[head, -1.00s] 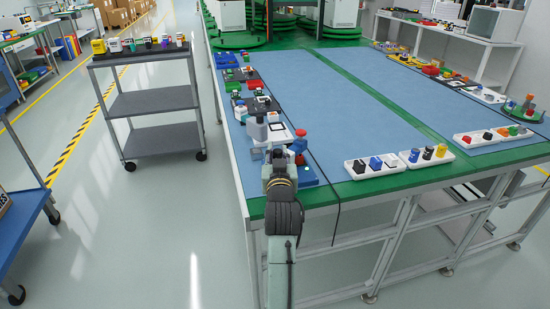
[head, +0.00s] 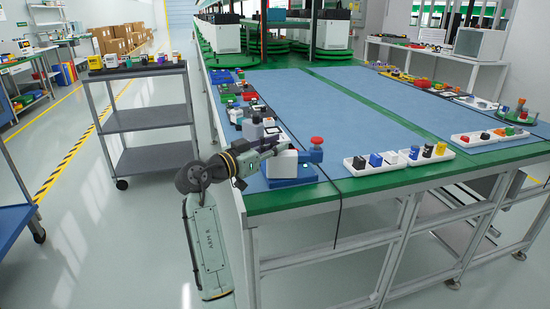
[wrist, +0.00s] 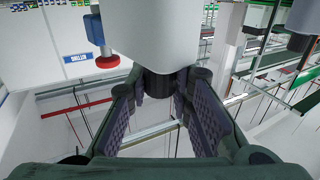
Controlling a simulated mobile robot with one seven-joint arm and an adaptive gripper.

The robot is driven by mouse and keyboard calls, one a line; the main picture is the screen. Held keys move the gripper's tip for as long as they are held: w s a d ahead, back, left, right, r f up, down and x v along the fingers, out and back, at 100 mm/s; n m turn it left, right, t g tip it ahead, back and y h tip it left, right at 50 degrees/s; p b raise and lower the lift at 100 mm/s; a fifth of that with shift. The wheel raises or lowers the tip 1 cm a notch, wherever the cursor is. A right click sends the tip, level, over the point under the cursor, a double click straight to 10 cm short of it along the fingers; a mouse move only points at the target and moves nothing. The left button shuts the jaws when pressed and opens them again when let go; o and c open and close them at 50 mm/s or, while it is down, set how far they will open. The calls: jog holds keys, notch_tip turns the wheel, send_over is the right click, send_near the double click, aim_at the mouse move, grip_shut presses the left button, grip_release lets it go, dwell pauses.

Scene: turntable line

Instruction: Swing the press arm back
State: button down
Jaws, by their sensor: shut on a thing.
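The press has a blue base (head: 291,178), a pale block-like part (head: 281,163) and a blue post topped by a red knob (head: 317,141). It stands at the near left corner of the table. My gripper (head: 268,152) reaches it from the left, low and level. In the wrist view the fingertips close around a dark round knob (wrist: 159,84) beside a large pale body (wrist: 170,35); this seems to be the press arm's grip. The red knob (wrist: 108,61) shows upside down at left there. My fingers partly hide the contact.
Grey and dark parts, including a grey bottle-like thing (head: 252,130), stand just behind the press. White trays (head: 388,161) of small items lie to its right. The blue tabletop (head: 345,115) is clear in the middle. A grey cart (head: 145,118) stands left across the aisle.

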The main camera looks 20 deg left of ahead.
jog(key=shift+m+g+h+b, duration=0.65)
jog(key=shift+m+g+h, duration=0.9)
jog(key=shift+h, duration=0.45)
jog(key=shift+m+g, duration=0.25)
jog(key=shift+f, duration=0.1)
jog(key=c, duration=1.4)
grip_release()
jog(key=v, duration=1.2)
jog(key=shift+f, duration=0.1)
jog(key=shift+w+a, duration=0.1)
